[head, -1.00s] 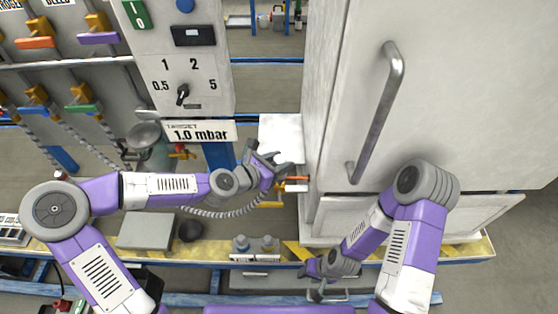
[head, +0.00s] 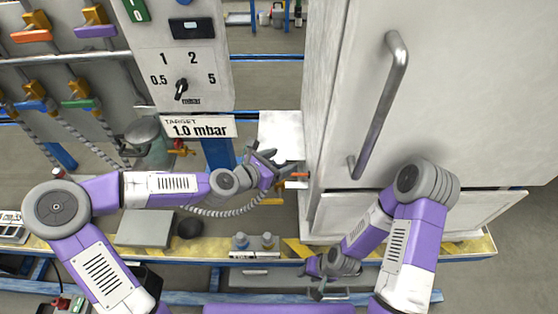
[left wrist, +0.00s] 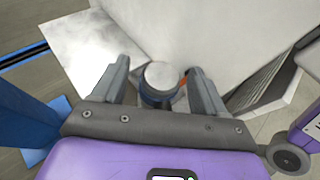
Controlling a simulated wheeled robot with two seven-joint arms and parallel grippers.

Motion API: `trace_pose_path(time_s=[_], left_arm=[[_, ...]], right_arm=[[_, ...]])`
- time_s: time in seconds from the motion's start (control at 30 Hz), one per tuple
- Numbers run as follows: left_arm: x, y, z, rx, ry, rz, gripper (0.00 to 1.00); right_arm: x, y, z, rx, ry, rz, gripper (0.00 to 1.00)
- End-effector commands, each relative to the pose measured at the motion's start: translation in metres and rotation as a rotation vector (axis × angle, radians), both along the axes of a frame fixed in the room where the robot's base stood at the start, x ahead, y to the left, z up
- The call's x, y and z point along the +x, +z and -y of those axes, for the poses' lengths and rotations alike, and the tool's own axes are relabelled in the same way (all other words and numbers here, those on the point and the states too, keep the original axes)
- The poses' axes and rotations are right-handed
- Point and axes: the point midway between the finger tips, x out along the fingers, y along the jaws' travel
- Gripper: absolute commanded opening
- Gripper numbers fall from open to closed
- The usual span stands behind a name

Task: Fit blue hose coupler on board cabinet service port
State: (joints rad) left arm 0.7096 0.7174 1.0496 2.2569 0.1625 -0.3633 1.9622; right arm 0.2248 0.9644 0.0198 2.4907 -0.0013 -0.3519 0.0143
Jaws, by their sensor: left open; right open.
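The board cabinet (head: 440,90) is the large white box on the right in the head view. My left gripper (head: 279,163) is open beside its left side wall. In the left wrist view, a short round piece with a pale grey end and dark blue body (left wrist: 161,76) shows between the open left fingers (left wrist: 160,70). It looks like the blue hose coupler; whether it sits on the service port is hidden. A grey ribbed hose (head: 225,211) runs below my left forearm toward that spot. An orange-red part (head: 297,175) shows beside the gripper. My right gripper (head: 316,281) is open and low in front of the cabinet.
Two small fittings (head: 254,241) stand on the yellow front ledge (head: 205,248). A valve rack with several coloured handles (head: 80,104) and hoses is at the left. A dial panel (head: 183,75) stands behind the left arm. The cabinet has a long grey handle (head: 379,110).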

Motion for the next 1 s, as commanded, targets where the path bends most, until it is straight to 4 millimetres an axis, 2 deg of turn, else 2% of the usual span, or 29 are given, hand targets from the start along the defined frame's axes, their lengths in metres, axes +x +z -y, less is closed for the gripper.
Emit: trace_pose_path(time_s=[0.3, 0.7, 1.0], left_arm=[[-0.004, 0.003, -0.006, 0.000, 0.003, -0.001, 0.73], [-0.037, 0.024, -0.039, 0.000, 0.004, -0.001, 0.73], [-0.049, 0.029, -0.049, 0.000, 0.000, -0.001, 0.73]], right_arm=[[0.000, 0.003, 0.000, 0.000, 0.000, 0.000, 0.43], [0.000, 0.025, 0.000, 0.000, 0.000, 0.000, 0.43], [0.000, 0.032, 0.000, 0.000, 0.000, 0.000, 0.43]])
